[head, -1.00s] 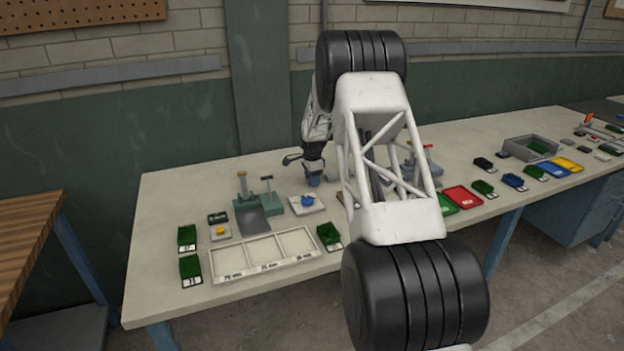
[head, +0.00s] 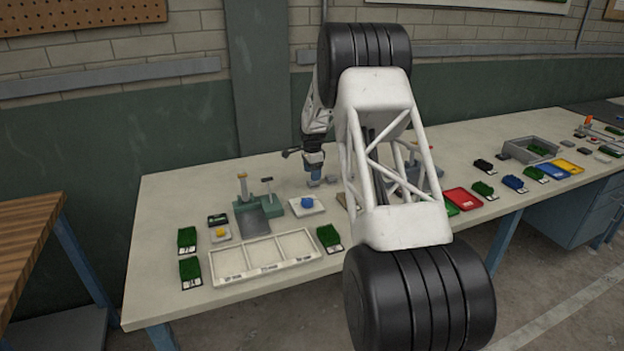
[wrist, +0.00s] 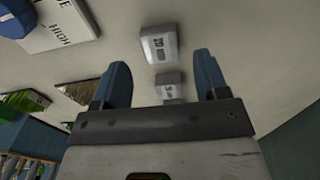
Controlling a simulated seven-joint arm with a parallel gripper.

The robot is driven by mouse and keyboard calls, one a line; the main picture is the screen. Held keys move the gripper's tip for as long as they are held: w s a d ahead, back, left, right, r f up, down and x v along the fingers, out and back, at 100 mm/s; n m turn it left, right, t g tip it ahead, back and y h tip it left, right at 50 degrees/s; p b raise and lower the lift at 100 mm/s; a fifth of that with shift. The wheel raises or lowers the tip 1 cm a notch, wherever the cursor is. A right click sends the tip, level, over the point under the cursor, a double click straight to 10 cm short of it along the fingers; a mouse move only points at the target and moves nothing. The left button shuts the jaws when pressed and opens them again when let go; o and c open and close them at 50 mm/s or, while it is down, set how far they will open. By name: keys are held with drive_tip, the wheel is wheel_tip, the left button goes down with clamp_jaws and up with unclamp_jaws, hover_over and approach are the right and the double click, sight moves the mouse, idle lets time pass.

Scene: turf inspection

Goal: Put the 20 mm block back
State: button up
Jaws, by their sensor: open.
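My gripper (wrist: 161,58) is open, with its two blue fingers apart and nothing held between them. In the head view my gripper (head: 315,180) is over the bench behind the white pad with the blue knob (head: 307,202). My own arm hides part of the bench there.
A pale tray with three labelled compartments (head: 264,277) lies at the bench front, its compartments looking empty. Green turf samples (head: 188,238) stand around it. A green-grey fixture with upright posts (head: 258,205) stands behind it. Red tray (head: 462,200) and several samples lie to the right.

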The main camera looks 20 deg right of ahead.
wheel_tip(320, 180, up, 8)
drive_tip(key=shift+r, duration=0.15)
idle(0.3)
idle(0.7)
drive_tip(key=s+a+r+n, duration=0.3)
drive_tip(key=s+a+r, duration=0.25)
drive_tip(key=s, duration=0.55)
drive_tip(key=s+a+r+n+t, duration=0.1)
drive_tip(key=s+a+r+n, duration=0.2)
drive_tip(key=s+a+r, duration=0.5)
drive_tip(key=s+a+r+n, duration=0.25)
drive_tip(key=s+r, duration=0.25)
drive_tip(key=s, duration=0.8)
drive_tip(key=s+a+f+n, duration=0.1)
drive_tip(key=s+a+n, duration=0.1)
drive_tip(key=s, duration=0.9)
drive_tip(key=s+a+f+n+t, duration=0.1)
drive_tip(key=s+n, duration=0.3)
drive_tip(key=s, duration=0.8)
drive_tip(key=s+a+f+n, duration=0.3)
drive_tip(key=s, duration=0.8)
drive_tip(key=shift+s+a+t, duration=0.25)
drive_tip(key=shift+a+t, duration=0.05)
drive_tip(key=shift+a, duration=0.05)
